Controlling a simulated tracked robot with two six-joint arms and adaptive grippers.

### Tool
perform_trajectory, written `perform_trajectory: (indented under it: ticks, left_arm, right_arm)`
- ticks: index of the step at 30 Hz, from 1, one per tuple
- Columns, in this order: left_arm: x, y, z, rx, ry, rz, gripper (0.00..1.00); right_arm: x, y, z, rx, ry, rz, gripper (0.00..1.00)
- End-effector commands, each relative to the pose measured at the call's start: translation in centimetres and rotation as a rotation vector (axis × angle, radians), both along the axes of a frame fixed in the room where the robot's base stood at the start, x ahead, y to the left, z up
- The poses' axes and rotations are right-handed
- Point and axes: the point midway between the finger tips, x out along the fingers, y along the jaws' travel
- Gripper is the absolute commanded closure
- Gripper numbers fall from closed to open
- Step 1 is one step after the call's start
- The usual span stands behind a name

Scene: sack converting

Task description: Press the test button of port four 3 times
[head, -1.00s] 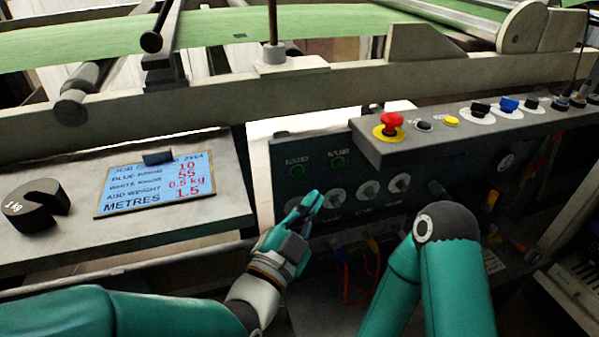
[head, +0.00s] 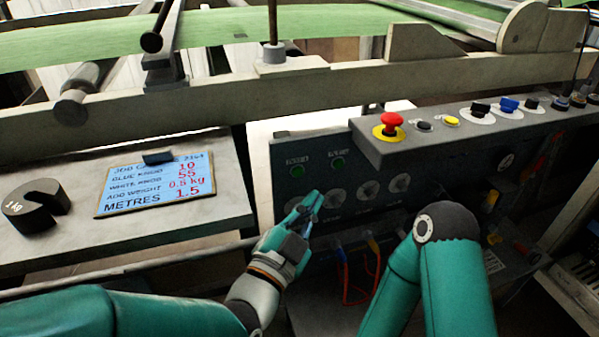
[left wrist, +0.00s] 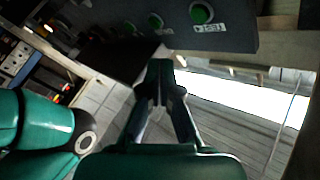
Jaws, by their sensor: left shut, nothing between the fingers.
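Port numbers are not readable. My right gripper is out of view.
A red mushroom button (head: 392,121) and several small switches stand on the grey ledge (head: 400,150). My right arm bends close to the panel's right part. A job card (head: 155,186) and black weight (head: 36,206) lie left.

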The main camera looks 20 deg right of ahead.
Motion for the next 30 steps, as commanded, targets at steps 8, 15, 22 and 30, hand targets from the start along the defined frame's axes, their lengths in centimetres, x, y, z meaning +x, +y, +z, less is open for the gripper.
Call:
perform_trajectory:
  ticks: [8, 15, 22, 30]
  left_arm:
    - [0.0, 0.0, 0.0, 0.000, 0.000, 0.000, 1.00]
    - [0.7, 0.7, -0.3, 0.008, 0.054, 0.012, 1.00]
    - [2.9, 4.1, -2.6, 0.029, 0.298, 0.077, 1.00]
    - [3.1, 10.8, -7.5, 0.019, 0.725, 0.215, 1.00]
  right_arm:
    - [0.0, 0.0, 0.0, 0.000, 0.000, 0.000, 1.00]
    - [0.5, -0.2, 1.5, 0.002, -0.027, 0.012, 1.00]
    - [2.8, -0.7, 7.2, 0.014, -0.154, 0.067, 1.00]
    - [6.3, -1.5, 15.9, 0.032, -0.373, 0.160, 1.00]
